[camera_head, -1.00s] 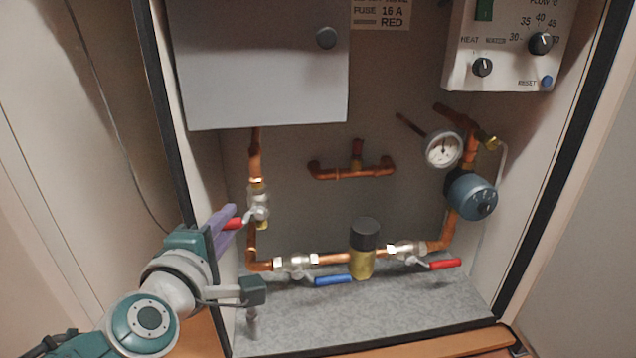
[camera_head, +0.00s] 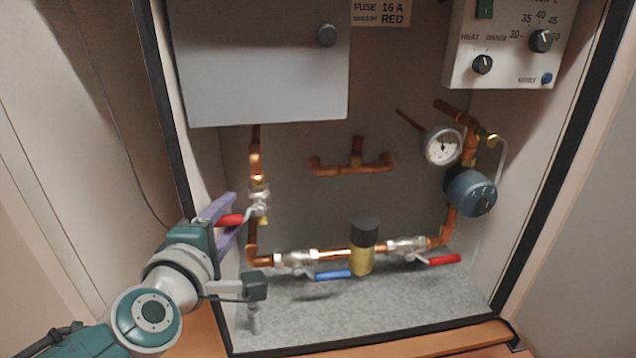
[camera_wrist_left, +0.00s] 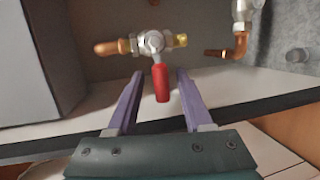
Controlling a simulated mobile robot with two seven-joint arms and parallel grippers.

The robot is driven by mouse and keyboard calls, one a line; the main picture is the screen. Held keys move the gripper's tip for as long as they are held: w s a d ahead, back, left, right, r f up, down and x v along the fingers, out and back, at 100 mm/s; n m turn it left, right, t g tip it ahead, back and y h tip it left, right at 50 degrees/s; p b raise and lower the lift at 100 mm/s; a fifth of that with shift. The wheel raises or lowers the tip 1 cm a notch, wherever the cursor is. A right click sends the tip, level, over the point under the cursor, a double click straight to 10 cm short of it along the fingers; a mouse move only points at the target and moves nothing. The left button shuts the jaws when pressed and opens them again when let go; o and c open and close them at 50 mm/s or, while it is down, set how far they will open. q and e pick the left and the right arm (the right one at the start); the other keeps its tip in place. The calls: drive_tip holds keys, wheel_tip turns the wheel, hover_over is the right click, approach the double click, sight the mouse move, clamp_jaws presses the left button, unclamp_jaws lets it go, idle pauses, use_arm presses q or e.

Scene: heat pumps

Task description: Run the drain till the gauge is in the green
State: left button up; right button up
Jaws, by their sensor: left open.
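My left gripper (camera_head: 236,212) has purple fingers and comes in from the left at the valve on the left copper pipe. Its fingers are open, one on each side of the red lever (camera_head: 230,220). In the left wrist view the red lever (camera_wrist_left: 161,84) lies between the open fingertips (camera_wrist_left: 160,72), with gaps on both sides. The valve body (camera_wrist_left: 152,43) is just beyond them. The round white gauge (camera_head: 442,147) is on the right pipe; its needle shows, but I cannot make out a green zone. My right gripper is not in view.
The lower pipe carries a valve with a blue lever (camera_head: 332,275), a brass part with a black cap (camera_head: 362,250) and a red-levered valve (camera_head: 438,260). A blue-grey pump (camera_head: 470,192) is at right. A grey box (camera_head: 258,70) and a control panel (camera_head: 508,45) are above.

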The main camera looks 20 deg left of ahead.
use_arm(q)
drive_tip(key=shift+s, duration=0.1)
drive_tip(key=shift+s+d+r+p, duration=0.15)
drive_tip(key=shift+s+p, duration=0.15)
drive_tip(key=shift+p, duration=0.05)
drive_tip(key=p+v, duration=0.4)
drive_tip(key=v, duration=0.5)
idle(1.3)
